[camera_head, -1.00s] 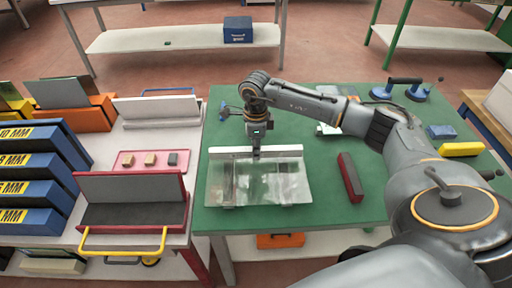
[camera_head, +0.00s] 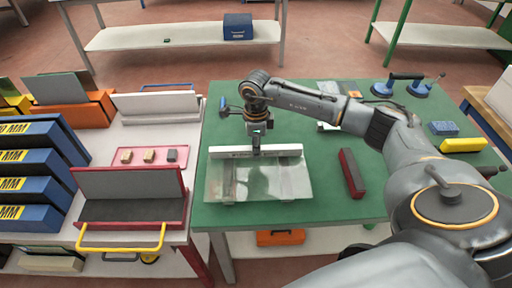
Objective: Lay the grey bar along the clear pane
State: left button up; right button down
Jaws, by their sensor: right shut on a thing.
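The clear pane (camera_head: 285,185) lies flat on the green table top, left of its middle. The light grey bar (camera_head: 287,150) lies lengthwise along the pane's far edge, roughly parallel to it. I cannot tell whether its underside touches the pane. My right gripper (camera_head: 257,151) points down over the middle of the bar and is shut on it, hiding a small part of it. My left gripper is not in view.
A red and dark block (camera_head: 351,174) lies right of the pane. Blue suction lifters (camera_head: 404,87), a blue block (camera_head: 441,129) and a yellow block (camera_head: 463,145) are further right. The left bench holds a pink tray (camera_head: 131,165) and a red-edged rack (camera_head: 184,202).

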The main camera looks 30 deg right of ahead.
jog(key=shift+f+b, duration=0.3)
jog(key=c, duration=1.1)
grip_release()
notch_tip(320, 180, up, 12)
jog(key=shift+r, duration=0.1)
